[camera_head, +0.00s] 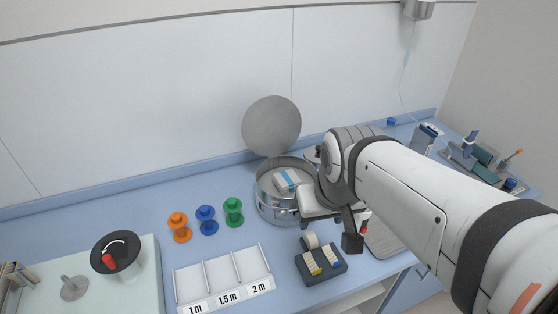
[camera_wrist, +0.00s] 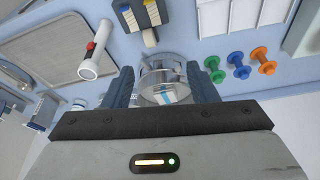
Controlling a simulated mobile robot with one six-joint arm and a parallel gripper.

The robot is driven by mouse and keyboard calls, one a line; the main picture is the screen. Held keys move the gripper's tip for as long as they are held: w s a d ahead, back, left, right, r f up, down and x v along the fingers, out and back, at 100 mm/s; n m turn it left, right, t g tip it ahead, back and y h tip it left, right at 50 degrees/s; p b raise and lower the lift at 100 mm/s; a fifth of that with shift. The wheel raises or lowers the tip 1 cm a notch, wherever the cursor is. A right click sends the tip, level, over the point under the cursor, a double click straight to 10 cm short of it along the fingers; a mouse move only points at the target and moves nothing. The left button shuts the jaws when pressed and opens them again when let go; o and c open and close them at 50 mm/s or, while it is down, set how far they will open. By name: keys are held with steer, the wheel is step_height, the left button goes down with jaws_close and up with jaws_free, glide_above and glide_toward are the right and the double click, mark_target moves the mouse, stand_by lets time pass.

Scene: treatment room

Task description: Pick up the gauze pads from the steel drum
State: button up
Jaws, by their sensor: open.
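The steel drum (camera_head: 262,203) stands on the blue counter with its round lid (camera_head: 271,126) raised behind it. The gauze pads (camera_head: 287,181), a white stack with a blue band, lie inside the drum. In the wrist view the drum (camera_wrist: 160,66) and the gauze pads (camera_wrist: 169,97) show between my two fingers, partly cut off by my gripper body. My gripper (camera_wrist: 163,80) is open with nothing between its fingertips. In the head view it is beside the drum's right front edge; its fingers are mostly hidden there.
Orange (camera_head: 179,228), blue (camera_head: 208,220) and green (camera_head: 233,211) spools stand left of the drum. A white divided tray (camera_head: 222,278) and a dark holder with a tape roll (camera_head: 320,264) are in front. A flashlight (camera_wrist: 95,60) and a metal tray (camera_wrist: 60,45) lie nearby.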

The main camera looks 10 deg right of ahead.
mark_target(287, 177)
steer(key=o, duration=0.5)
steer(key=shift+n+y, duration=0.3)
steer(key=shift+n, duration=0.4)
steer(key=w+f+b, duration=0.1)
steer(key=w, duration=0.2)
steer(key=w+f+b, duration=0.1)
steer(key=w, duration=0.3)
steer(key=w+a+f, duration=0.1)
steer(key=w, duration=0.2)
steer(key=shift+w+b, duration=0.4)
steer(key=shift+c, duration=0.2)
steer(key=shift+o, duration=1.2)
steer(key=w+f+b, duration=0.1)
steer(key=w+f, duration=0.2)
steer(key=w, duration=0.4)
steer(key=w+f+n+b, duration=0.1)
steer(key=w+f+b, duration=0.1)
steer(key=w+f, duration=0.2)
steer(key=w, duration=0.3)
steer(key=shift+w+d+t+y, duration=0.3)
steer(key=shift+w+d, duration=0.1)
steer(key=shift+n, duration=0.3)
steer(key=shift+w+p+x, duration=0.2)
steer(key=shift+p+x, duration=0.25)
steer(key=shift+x, duration=1.45)
steer(key=shift+w+p+x, duration=0.25)
steer(key=shift+p+x, duration=0.15)
steer(key=shift+x, duration=1.5)
